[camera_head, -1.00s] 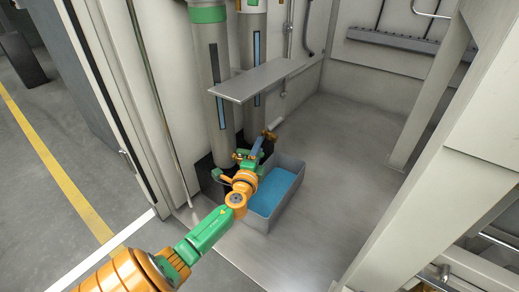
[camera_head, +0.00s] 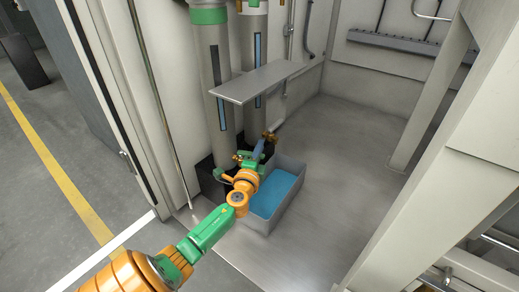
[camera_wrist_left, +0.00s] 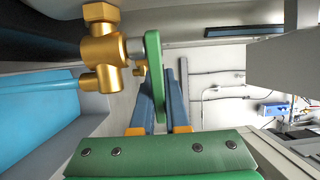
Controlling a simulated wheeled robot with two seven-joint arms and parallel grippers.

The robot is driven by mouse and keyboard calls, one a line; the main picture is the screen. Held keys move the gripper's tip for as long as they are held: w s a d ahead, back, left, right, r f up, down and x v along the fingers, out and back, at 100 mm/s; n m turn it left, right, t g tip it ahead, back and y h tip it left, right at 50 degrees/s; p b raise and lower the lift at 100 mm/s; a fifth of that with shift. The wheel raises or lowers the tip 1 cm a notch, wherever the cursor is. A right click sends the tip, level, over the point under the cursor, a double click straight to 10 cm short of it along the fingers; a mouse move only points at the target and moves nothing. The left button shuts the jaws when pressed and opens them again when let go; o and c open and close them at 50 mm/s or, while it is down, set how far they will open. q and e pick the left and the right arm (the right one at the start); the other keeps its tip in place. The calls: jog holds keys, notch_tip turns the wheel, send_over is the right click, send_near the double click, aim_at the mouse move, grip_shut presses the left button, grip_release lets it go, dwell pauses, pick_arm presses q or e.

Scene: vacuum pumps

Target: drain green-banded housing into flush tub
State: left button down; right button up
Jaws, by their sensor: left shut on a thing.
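The green-banded housing (camera_head: 212,70) is a tall grey cylinder at the upper left in the head view. Its sight strip is dark above and blue only low down. The grey flush tub (camera_head: 287,212) stands on the floor below and holds blue liquid (camera_head: 273,190). My left gripper (camera_head: 260,143) is low, beside the tub's back left. In the left wrist view its blue fingers (camera_wrist_left: 165,85) are shut on a green lever (camera_wrist_left: 154,70) of a brass valve (camera_wrist_left: 99,50). A pale blue stream (camera_wrist_left: 38,87) runs from the valve towards the tub's liquid. My right gripper is out of view.
A second housing (camera_head: 255,50) with a blue sight strip stands right of the banded one. A grey shelf plate (camera_head: 260,80) juts out above my gripper. A white frame post (camera_head: 435,95) stands at right. The floor (camera_head: 345,150) right of the tub is clear.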

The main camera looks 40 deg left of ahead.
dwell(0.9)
pick_arm(q)
jog(key=m+h, duration=0.1)
jog(key=t+h, duration=0.1)
jog(key=d+m+h+b, duration=0.1)
jog(key=shift+s+m+t+h, duration=0.3)
jog(key=shift+s+h, duration=0.05)
jog(key=shift+h, duration=0.05)
jog(key=c, duration=0.9)
grip_release()
